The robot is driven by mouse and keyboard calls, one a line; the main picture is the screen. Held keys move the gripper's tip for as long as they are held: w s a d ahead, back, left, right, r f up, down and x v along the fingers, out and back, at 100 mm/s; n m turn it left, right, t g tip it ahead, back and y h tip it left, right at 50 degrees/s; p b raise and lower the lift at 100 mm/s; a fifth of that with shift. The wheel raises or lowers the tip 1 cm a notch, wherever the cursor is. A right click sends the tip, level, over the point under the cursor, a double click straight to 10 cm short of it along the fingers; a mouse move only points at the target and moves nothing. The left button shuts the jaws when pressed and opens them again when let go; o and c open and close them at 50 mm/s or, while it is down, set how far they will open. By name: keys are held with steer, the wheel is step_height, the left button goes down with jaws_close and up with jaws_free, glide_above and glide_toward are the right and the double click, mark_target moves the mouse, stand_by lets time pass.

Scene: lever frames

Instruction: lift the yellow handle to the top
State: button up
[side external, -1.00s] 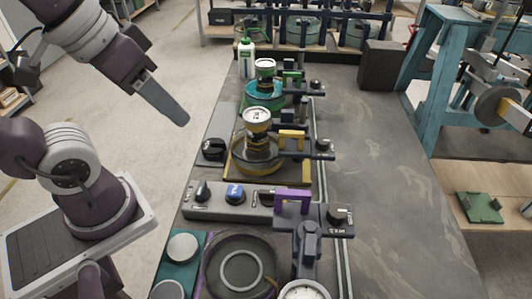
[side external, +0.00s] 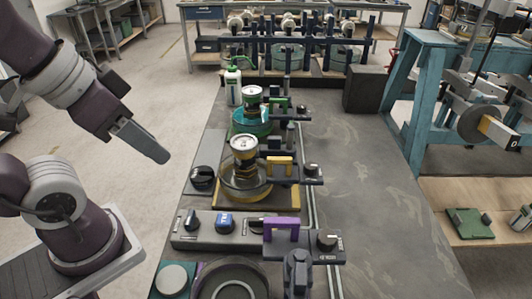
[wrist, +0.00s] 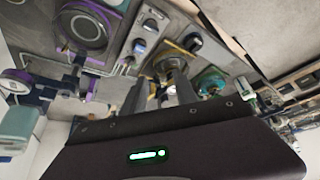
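The yellow handle (side external: 280,162) is a squared loop on a dark bracket, at the right side of the yellow-ringed station (side external: 240,180) on the bench. A gauge on a yellow mount (side external: 243,146) stands beside it. My gripper (side external: 152,148) hangs in the air left of the bench, well apart from the handle and pointing down and right. In the wrist view, the two grey fingers (wrist: 158,94) are spread with a gap between them and nothing held. The yellow station shows beyond them, but the handle is hard to make out there.
A control panel (side external: 205,231) with knobs and a white-and-green bottle (side external: 233,84) are also there. The bench's right side (side external: 365,215) is clear.

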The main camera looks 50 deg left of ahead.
stand_by(0.4)
steer(key=w, duration=0.1)
steer(key=w+r+m+g, duration=0.1)
steer(key=w, duration=0.1)
steer(key=w+d+r+m, duration=0.1)
steer(key=w, duration=0.1)
steer(key=shift+w+r, duration=0.2)
steer(key=shift+w, duration=0.05)
steer(key=shift+c, duration=0.2)
steer(key=m+g, duration=0.5)
steer(key=m, duration=0.2)
glide_above(279, 158)
step_height(279, 158, down, 5)
steer(key=shift+s+r, duration=0.1)
steer(key=shift+s, duration=0.05)
step_height(279, 158, down, 8)
steer(key=shift+d+r, duration=0.1)
steer(key=shift+r, duration=0.1)
jaws_close()
